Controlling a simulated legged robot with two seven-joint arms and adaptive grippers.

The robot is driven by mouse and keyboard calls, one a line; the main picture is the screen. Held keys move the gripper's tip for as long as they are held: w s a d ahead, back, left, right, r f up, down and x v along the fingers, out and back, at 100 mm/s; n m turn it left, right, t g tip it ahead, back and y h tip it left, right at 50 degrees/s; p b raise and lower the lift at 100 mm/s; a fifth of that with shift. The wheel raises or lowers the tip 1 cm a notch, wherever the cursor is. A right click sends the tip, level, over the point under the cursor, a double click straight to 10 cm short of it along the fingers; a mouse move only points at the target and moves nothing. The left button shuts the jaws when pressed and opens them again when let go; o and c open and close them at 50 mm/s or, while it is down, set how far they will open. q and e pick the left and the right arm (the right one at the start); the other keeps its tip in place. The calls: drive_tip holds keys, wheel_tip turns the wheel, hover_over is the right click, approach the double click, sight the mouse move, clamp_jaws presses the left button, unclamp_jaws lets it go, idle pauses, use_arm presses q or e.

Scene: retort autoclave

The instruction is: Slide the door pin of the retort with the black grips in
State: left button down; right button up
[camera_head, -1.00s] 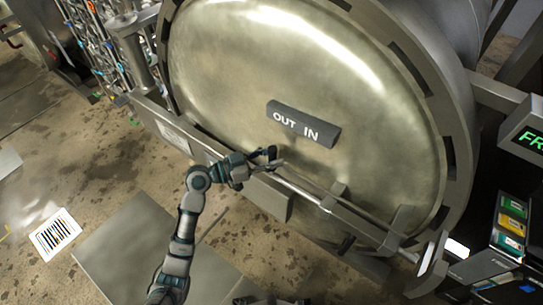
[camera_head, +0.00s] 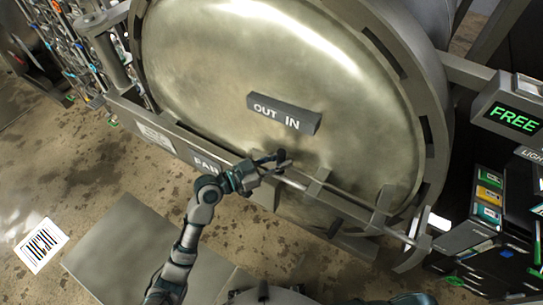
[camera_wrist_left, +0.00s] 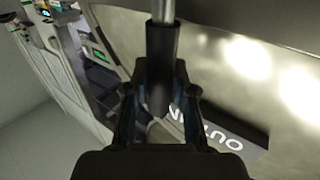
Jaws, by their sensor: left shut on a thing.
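The large round retort door (camera_head: 240,60) fills the middle of the head view. Its door pin (camera_head: 296,182) is a long metal rod that runs low across the door through brackets, down to the right. My left gripper (camera_head: 272,164) is shut on the pin's black grip at its left end. In the left wrist view, the black grip (camera_wrist_left: 162,50) sits between the two fingers of the left gripper (camera_wrist_left: 158,105), with the metal rod (camera_wrist_left: 162,10) beyond it. The grip is partly hidden by the fingers in the head view. My right gripper is not in view.
An "OUT IN" label block (camera_head: 284,114) sticks out above the pin. Brackets (camera_head: 380,208) guide the rod at the lower right. A green "FREE" display (camera_head: 514,118) and coloured binders (camera_head: 488,195) stand at right. A barcode sheet (camera_head: 40,245) lies on the floor.

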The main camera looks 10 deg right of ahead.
use_arm(q)
drive_tip(key=shift+d+r, duration=0.1)
drive_tip(key=c, duration=0.9)
unclamp_jaws()
drive_tip(key=shift+d, duration=0.15)
drive_tip(key=shift+c, duration=0.2)
drive_tip(key=shift+d, duration=0.35)
drive_tip(key=v, duration=1.2)
